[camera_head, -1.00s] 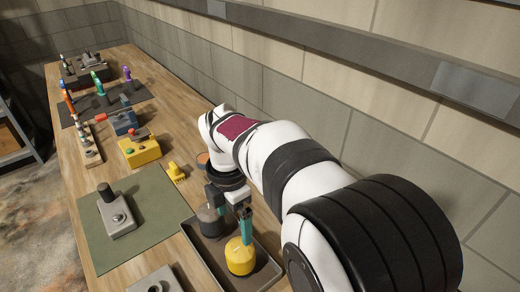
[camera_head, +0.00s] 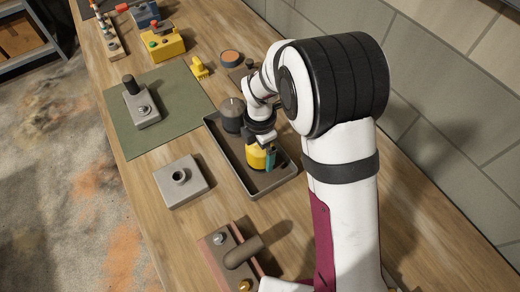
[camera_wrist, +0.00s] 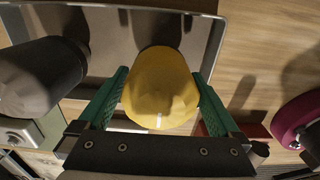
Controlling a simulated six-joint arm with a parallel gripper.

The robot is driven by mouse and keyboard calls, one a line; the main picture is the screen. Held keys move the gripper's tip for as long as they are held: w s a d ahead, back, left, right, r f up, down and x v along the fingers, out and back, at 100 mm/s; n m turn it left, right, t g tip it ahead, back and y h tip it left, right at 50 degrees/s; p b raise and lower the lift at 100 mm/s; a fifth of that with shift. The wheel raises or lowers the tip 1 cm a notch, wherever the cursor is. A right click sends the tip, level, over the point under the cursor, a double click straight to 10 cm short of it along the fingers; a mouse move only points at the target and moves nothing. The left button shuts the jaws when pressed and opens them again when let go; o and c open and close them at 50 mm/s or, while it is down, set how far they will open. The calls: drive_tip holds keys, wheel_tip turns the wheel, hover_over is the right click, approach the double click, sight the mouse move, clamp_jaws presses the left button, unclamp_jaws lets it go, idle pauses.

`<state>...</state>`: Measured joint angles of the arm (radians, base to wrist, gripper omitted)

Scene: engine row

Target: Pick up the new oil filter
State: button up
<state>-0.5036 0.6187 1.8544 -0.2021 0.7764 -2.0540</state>
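The new oil filter is presumably the yellow canister (camera_head: 256,158), standing in the grey metal tray (camera_head: 282,178). In the wrist view the yellow canister (camera_wrist: 160,90) fills the space between my teal fingers. My gripper (camera_wrist: 160,98) has one finger on each side of it, and their inner faces line up with its sides. I cannot tell whether the fingers press on it or leave a small gap. In the head view my gripper (camera_head: 264,157) is low over the tray, and my wrist hides the canister's top. A dark grey canister (camera_head: 232,114) stands in the same tray.
The tray has raised walls. A green mat (camera_head: 180,118) with a grey fixture (camera_head: 143,105) lies to the left. A grey block (camera_head: 181,181) with a round hole is on bare wood. A reddish fixture (camera_head: 235,255) is nearer. A small yellow piece (camera_head: 200,69) lies behind.

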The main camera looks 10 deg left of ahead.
drive_tip(key=c, duration=1.4)
drive_tip(key=shift+r, duration=0.15)
drive_tip(key=shift+r, duration=0.3)
wheel_tip(320, 180, up, 3)
drive_tip(key=shift+f, duration=0.1)
drive_tip(key=d+r, duration=0.7)
drive_tip(key=d, duration=0.4)
drive_tip(key=s+a+n, duration=0.1)
drive_tip(key=s+a, duration=0.2)
drive_tip(key=a, duration=0.7)
drive_tip(key=s+a+f+n, duration=0.1)
drive_tip(key=s+a+n, duration=0.1)
drive_tip(key=a, duration=0.8)
drive_tip(key=s+a+f+n, duration=0.1)
drive_tip(key=s+a, duration=0.4)
drive_tip(key=a, duration=0.6)
drive_tip(key=shift+n, duration=0.3)
